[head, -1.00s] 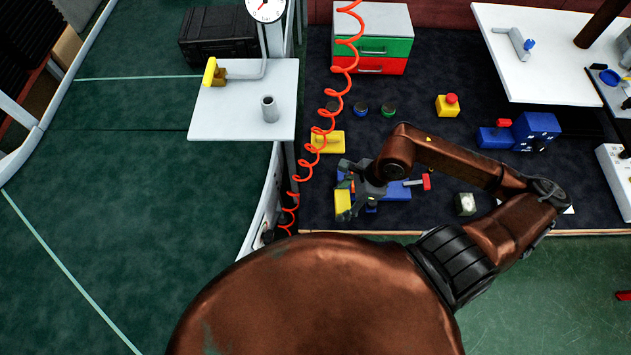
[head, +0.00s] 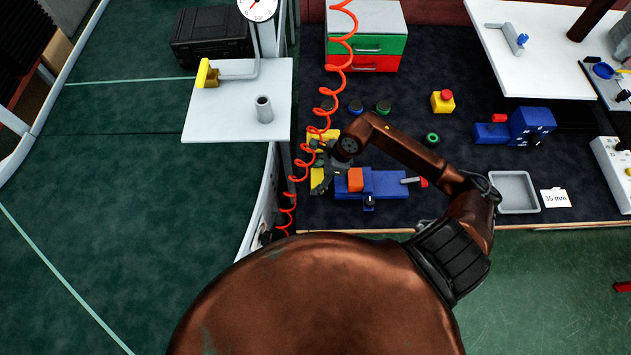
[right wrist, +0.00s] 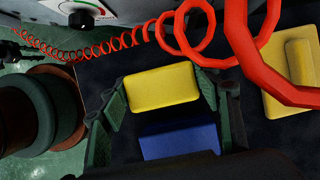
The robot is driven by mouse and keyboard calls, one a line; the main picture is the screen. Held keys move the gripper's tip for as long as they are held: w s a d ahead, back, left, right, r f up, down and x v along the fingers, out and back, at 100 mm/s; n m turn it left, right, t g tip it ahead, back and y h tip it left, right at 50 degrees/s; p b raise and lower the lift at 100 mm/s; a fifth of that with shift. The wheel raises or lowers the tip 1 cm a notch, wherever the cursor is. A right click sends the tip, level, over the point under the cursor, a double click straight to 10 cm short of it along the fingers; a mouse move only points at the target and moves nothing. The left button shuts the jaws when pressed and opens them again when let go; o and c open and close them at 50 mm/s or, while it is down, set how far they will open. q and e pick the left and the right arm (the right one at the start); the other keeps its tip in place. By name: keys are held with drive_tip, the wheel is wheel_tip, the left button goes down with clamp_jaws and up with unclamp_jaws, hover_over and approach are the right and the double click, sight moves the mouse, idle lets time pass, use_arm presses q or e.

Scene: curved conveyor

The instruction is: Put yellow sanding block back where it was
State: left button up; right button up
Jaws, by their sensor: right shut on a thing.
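The yellow sanding block (right wrist: 162,87) sits between the two fingers of my right gripper (right wrist: 160,100) in the right wrist view. In the head view my right gripper (head: 322,178) is over the mat, left of the blue vise (head: 385,185), and is shut on the block. The block is mostly hidden there behind the fingers, with a bit of yellow showing. A second yellow piece with a rounded bar (right wrist: 299,62) lies to the right in the wrist view, apart from the held block. My left gripper is not in view.
A red coiled hose (head: 300,165) hangs close to my right gripper and crosses the wrist view. An orange block (head: 356,180) is at the vise. A grey tray (head: 517,209) lies at the right. A white side table (head: 225,120) stands left. Dark mat is free between the vise and the back.

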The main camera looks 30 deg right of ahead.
sight(316, 181)
drive_tip(key=shift+w+f, duration=0.2)
drive_tip(key=shift+f, duration=0.15)
wheel_tip(316, 181, down, 2)
drive_tip(key=shift+f, duration=0.45)
drive_tip(key=o, duration=1.1)
drive_tip(key=shift+f, duration=0.1)
drive_tip(key=shift+r, duration=0.25)
drive_tip(key=v, duration=1.2)
